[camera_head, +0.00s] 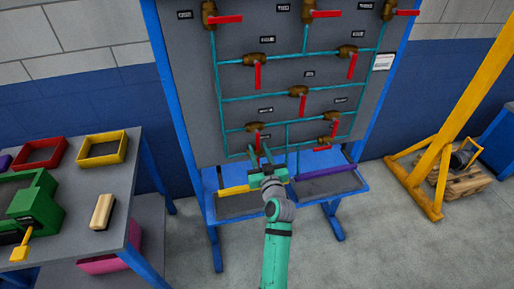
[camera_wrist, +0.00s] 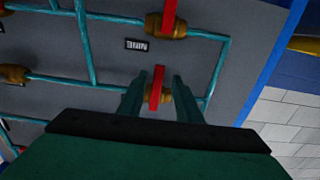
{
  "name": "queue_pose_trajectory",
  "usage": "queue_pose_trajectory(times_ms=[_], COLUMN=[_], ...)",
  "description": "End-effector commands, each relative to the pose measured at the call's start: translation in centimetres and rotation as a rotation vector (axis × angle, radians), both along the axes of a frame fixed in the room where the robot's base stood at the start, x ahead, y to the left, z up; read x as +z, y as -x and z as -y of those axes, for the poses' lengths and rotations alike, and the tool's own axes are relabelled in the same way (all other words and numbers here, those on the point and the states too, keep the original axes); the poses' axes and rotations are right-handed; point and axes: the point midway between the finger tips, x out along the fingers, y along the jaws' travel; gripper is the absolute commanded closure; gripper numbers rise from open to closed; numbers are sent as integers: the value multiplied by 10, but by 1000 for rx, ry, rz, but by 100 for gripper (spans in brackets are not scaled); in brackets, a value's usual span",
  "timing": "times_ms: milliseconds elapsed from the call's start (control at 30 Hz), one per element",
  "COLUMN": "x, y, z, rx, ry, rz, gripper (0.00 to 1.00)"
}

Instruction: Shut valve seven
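The grey panel (camera_head: 285,80) carries several brass valves with red handles on teal pipes. Small black labels sit by them; I cannot surely read which is seven. My gripper (camera_head: 260,150) is at the panel's lower left, just below a valve (camera_head: 253,127) whose red handle (camera_head: 257,141) hangs down. In the wrist view my gripper's fingers (camera_wrist: 160,88) are apart, with a red handle (camera_wrist: 157,82) between them and its brass body (camera_wrist: 166,97) behind. I cannot tell whether a finger touches it. Another valve (camera_wrist: 153,26) and a label (camera_wrist: 137,45) show close by.
A blue-framed shelf (camera_head: 350,189) sits below the panel. A workbench (camera_head: 90,185) with trays and a green machine stands left. A yellow crane frame (camera_head: 430,165) stands right. Floor between is clear.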

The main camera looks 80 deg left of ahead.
Motion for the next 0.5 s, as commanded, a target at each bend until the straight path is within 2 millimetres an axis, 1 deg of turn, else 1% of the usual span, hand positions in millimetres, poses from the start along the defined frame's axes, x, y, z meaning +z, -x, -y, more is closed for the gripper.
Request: queue_pose_trajectory(times_ms=[33, 200, 333, 500], x=[-1, -1, -1, -1], y=[-2, -5, -4, -4], z=[11, 43, 62, 77], rx=[-5, -9, -8, -7], ry=[1, 1, 1, 3], rz=[-3, -4, -3, -2], gripper=[69, 69, 69, 69])
